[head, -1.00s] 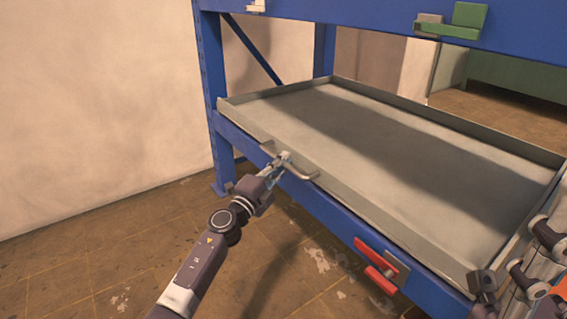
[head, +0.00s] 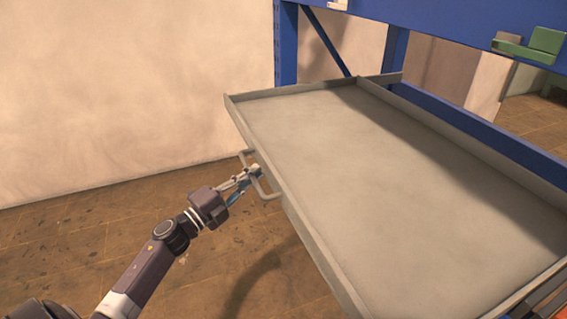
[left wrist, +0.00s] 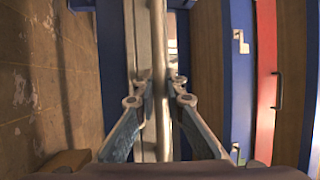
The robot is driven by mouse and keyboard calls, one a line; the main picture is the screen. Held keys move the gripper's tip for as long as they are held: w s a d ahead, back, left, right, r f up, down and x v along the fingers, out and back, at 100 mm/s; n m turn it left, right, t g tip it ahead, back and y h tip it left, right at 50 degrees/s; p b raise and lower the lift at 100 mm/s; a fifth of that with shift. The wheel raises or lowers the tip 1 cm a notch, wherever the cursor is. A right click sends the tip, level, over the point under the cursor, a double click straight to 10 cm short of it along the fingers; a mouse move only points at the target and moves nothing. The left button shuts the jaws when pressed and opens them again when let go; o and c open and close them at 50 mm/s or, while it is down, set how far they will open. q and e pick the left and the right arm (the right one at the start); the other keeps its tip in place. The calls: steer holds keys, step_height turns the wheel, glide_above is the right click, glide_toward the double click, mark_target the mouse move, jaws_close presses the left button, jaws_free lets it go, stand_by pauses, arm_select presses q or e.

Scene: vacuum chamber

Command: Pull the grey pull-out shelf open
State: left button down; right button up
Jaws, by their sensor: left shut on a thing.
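The grey pull-out shelf (head: 380,180) is a wide flat tray with low rims. In the head view it stands out from the blue rack, its front edge well clear of the rack's post. A bar handle (head: 266,190) sits on its front edge. My left gripper (head: 254,173) is shut on this handle, coming from the left. In the left wrist view the handle bar (left wrist: 162,100) runs between the two fingers of the gripper (left wrist: 160,88). My right gripper does not show clearly in either view.
A pale wall (head: 130,90) is at the left. The brown tiled floor (head: 90,240) in front of the shelf is free.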

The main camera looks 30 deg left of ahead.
arm_select(q)
steer(key=s+a+p, duration=0.1)
steer(key=s+a, duration=0.6)
steer(key=s, duration=0.2)
steer(key=c, duration=2)
jaws_free()
steer(key=shift+o, duration=0.2)
steer(key=shift+s, duration=0.1)
steer(key=v, duration=1.1)
steer(key=shift+s+a, duration=0.2)
steer(key=shift+s, duration=0.2)
steer(key=shift+f, duration=0.1)
